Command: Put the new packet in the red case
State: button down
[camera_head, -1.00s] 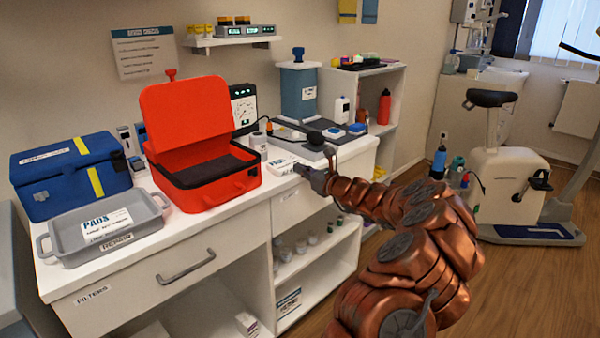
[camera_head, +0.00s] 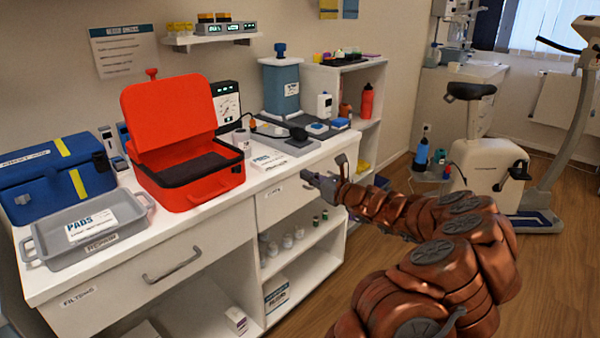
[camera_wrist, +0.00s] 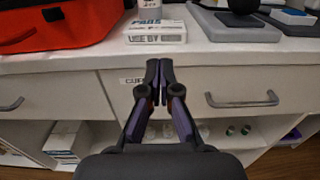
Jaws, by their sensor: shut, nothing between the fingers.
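The red case (camera_head: 202,190) stands open on the counter, its lid (camera_head: 170,112) raised and its dark inside looking empty. A white PADS packet (camera_head: 269,161) lies flat on the counter just right of the case; it also shows in the wrist view (camera_wrist: 157,32). Another PADS packet (camera_head: 92,224) lies in the grey tray (camera_head: 62,254) at the left. I cannot read which is marked new. My gripper (camera_head: 322,180) is in front of the counter edge, apart from the packet. In the wrist view its fingertips (camera_wrist: 160,64) are together and empty, below the right-hand packet.
A blue case (camera_head: 45,178) stands behind the grey tray. A dark device (camera_head: 290,143) and a white bottle-like jar (camera_head: 241,140) stand behind the packet. The counter front (camera_head: 180,262) has drawers and open shelves below. An exercise bike (camera_head: 490,165) stands right.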

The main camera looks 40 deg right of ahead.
jog(key=shift+s+d, duration=0.2)
jog(key=shift+s, duration=0.85)
jog(key=shift+s+d, duration=0.15)
jog(key=shift+s, duration=0.9)
